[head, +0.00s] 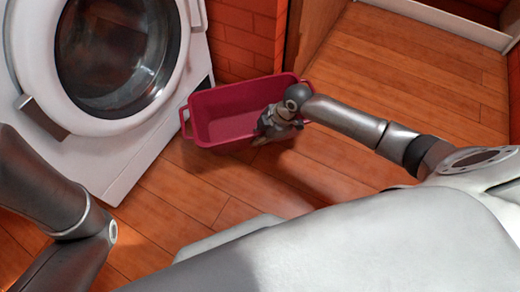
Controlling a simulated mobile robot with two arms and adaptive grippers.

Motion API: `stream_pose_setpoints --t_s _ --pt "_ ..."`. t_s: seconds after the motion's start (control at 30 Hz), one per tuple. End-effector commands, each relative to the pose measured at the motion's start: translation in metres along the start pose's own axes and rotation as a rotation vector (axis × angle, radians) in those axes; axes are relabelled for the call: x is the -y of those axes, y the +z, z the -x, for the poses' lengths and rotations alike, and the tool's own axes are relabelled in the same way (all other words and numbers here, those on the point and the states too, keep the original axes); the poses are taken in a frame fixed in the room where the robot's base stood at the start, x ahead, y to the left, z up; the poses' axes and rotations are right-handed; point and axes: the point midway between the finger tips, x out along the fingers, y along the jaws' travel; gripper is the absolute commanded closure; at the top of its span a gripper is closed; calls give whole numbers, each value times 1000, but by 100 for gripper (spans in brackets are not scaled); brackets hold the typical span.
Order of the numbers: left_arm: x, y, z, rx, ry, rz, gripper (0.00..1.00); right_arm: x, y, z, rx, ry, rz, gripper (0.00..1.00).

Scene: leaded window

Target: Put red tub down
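The red tub (215,136) is an empty, dark pinkish-red basin with a handle at its left end. It is at the upper middle of the head view, beside the washing machine and in front of the brick wall. I cannot tell for certain whether its base touches the floor. My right gripper (268,138) is at the tub's right front side and overlaps its rim. The fingers are small and dark here, and their grip on the rim is not clear. My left arm bends at the left edge, and its gripper is out of view.
A white washing machine (85,150) with a round glass door (115,55) stands at the upper left. A brick wall (240,40) and a wooden panel (312,35) stand behind the tub. Wooden floor (430,70) is clear at the upper right.

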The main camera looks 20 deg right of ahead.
Motion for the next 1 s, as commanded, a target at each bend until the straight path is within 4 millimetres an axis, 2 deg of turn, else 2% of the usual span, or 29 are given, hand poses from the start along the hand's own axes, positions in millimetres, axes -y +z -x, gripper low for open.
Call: stream_pose_setpoints --t_s 0.03,0.23,0.5,0.87,1.0 --pt "-1 -1 7 4 -1 0 100 0 2 -7 -2 3 1 100" --pt "-2 -4 12 2 0 0 100 2 5 -15 -2 3 1 100" --pt "-8 -12 34 0 1 0 100 8 19 -47 -2 3 0 100" --pt "-7 -12 33 -1 2 0 100 8 19 -47 -1 3 1 100" --pt "-7 -12 33 -1 1 0 100 9 20 -48 0 1 0 80"
